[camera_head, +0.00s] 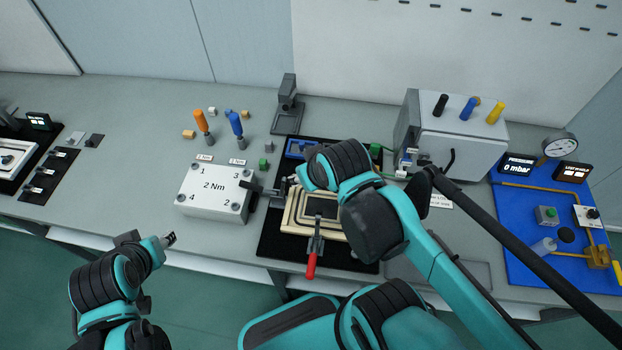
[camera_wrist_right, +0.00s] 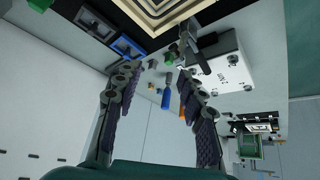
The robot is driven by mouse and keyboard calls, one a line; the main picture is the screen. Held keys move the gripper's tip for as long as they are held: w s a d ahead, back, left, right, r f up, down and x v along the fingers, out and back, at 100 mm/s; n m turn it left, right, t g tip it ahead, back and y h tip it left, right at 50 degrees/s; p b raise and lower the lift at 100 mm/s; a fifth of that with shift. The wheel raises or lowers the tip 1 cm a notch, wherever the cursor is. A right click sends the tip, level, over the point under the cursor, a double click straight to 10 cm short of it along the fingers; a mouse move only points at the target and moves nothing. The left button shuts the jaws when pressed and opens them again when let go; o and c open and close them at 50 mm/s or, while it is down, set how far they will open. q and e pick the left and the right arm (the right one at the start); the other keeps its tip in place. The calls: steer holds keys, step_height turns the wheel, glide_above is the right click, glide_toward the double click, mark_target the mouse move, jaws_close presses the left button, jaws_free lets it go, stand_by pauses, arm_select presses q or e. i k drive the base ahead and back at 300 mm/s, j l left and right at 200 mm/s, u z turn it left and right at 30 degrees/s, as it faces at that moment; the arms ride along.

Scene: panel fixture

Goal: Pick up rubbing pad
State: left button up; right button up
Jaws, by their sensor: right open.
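I cannot tell for certain which thing is the rubbing pad. A small green block on a dark base (camera_head: 263,164) stands behind the beige panel frame (camera_head: 290,218); a second green block (camera_head: 375,150) stands at the far right of the black mat. My right gripper (camera_head: 268,191) is above the frame's left side, partly hidden by its own arm. In the right wrist view my right gripper (camera_wrist_right: 158,73) is open with nothing between its fingers. My left gripper (camera_head: 169,239) hangs in front of the table at lower left; its fingers are too small to judge.
A white "2 Nm" box (camera_head: 215,192) is left of the frame, with orange (camera_head: 201,121) and blue (camera_head: 236,124) screwdrivers behind it. A red-handled clamp (camera_head: 312,262) is at the frame's front. A grey machine (camera_head: 455,135) and blue board (camera_head: 525,215) are at right.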

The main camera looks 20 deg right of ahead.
mark_target(263, 166)
steer(key=k+l+u, duration=0.1)
steer(key=u, duration=0.35)
steer(key=k+l+u, duration=0.1)
steer(key=l+u, duration=0.15)
steer(key=u, duration=0.2)
steer(key=k+l+u, duration=0.1)
steer(key=u, duration=0.35)
